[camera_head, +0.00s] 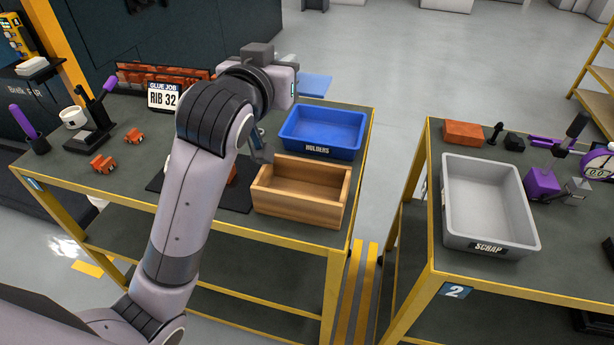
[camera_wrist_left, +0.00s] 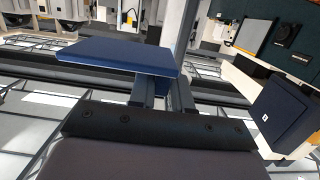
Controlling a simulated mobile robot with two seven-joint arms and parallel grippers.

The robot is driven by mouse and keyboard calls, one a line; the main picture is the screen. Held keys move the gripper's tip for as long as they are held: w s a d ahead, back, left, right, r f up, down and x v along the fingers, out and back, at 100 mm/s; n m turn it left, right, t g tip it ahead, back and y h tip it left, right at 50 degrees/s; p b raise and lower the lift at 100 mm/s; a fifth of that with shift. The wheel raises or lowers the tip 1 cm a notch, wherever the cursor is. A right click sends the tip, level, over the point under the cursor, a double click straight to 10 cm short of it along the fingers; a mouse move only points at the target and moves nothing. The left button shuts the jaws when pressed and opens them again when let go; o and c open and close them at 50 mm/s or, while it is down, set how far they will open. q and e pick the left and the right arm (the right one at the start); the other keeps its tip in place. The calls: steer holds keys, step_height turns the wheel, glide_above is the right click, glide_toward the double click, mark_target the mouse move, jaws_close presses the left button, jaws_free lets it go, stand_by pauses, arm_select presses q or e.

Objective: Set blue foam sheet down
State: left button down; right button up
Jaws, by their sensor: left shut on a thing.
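The blue foam sheet (camera_head: 316,85) is a flat light-blue piece showing just past my left gripper (camera_head: 297,84) in the head view. In the left wrist view the foam sheet (camera_wrist_left: 118,57) looks dark blue and extends to the left from the fingers. My left gripper (camera_wrist_left: 160,92) is shut on the sheet's edge and holds it up, above the far edge of the left table in the head view. The fingertips are mostly hidden in the head view. My right gripper is not in view.
The right table (camera_head: 445,262) bears a grey "SCRAP" bin (camera_head: 488,175) and a purple gauge (camera_head: 543,183).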

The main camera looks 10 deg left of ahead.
arm_select(q)
step_height(320, 180, down, 20)
steer(key=shift+r+b, duration=0.1)
steer(key=shift+b, duration=0.9)
steer(key=shift+f+b, duration=0.45)
steer(key=shift+f, duration=0.2)
steer(key=c, duration=1.1)
jaws_free()
steer(key=shift+o, duration=0.2)
steer(key=shift+r, duration=0.15)
